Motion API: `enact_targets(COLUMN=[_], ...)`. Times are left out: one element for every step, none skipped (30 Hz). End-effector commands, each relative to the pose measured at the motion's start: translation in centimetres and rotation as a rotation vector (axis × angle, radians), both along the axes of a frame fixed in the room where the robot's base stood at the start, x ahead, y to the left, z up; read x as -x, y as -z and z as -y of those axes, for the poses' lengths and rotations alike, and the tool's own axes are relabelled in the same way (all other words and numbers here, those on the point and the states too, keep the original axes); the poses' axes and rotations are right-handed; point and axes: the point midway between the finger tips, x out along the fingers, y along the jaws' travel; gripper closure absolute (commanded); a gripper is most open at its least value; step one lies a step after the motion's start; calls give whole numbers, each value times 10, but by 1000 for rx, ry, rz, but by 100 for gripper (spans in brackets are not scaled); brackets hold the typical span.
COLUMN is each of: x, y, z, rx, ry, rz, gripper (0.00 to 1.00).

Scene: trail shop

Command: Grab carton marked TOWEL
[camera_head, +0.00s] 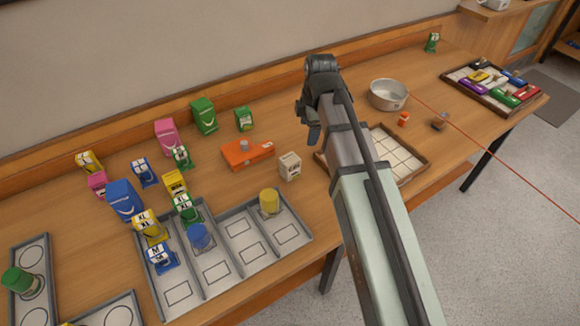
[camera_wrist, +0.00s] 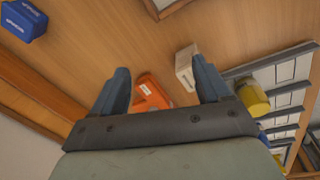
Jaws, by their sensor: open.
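A small pale carton (camera_head: 290,166) with dark print stands on the table left of my arm in the head view; the print is too small to read. A pale carton also shows in the wrist view (camera_wrist: 185,68), just inside the right finger. A blue carton (camera_wrist: 22,20) with white lettering lies at the wrist view's top left; I cannot read it, and I do not find it in the head view. I cannot tell which carton says TOWEL. My gripper (camera_wrist: 161,68) is open and empty above the table; it also shows in the head view (camera_head: 312,132), partly hidden by its own wrist.
An orange box (camera_head: 248,153) lies left of the pale carton. A grey divided tray (camera_head: 304,226) is in front, with several bags and cans around it. A metal bowl (camera_head: 388,95) and a gridded tray (camera_head: 420,162) are to the right. The wall edge runs behind.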

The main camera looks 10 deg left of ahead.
Motion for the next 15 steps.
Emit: enact_targets(x=[13,20,28,34,39,45,49,52,55,57,59,60,61,61,61], y=[-5,-8,-10,-12,-14,-16,-17,-19,-20,-21,-21,-20,-18,-16,-12], z=[-13,-18,-24,-28,-32,-36,-38,-40,-42,-43,-44,-45,-45,-45,-45], rx=[23,37,54,65,75,85,93,99,105,108,111,114,115,116,116], ry=[-88,-138,-197,-238,-275,-319,-346,-371,-395,-409,-419,-430,-435,-437,-439], rz=[-10,-17,-26,-34,-39,-47,-51,-55,-60,-62,-63,-66,-67,-68,-69], gripper=[23,23,23,23,23,23,23,23,23,23,23,23,23,23,23])
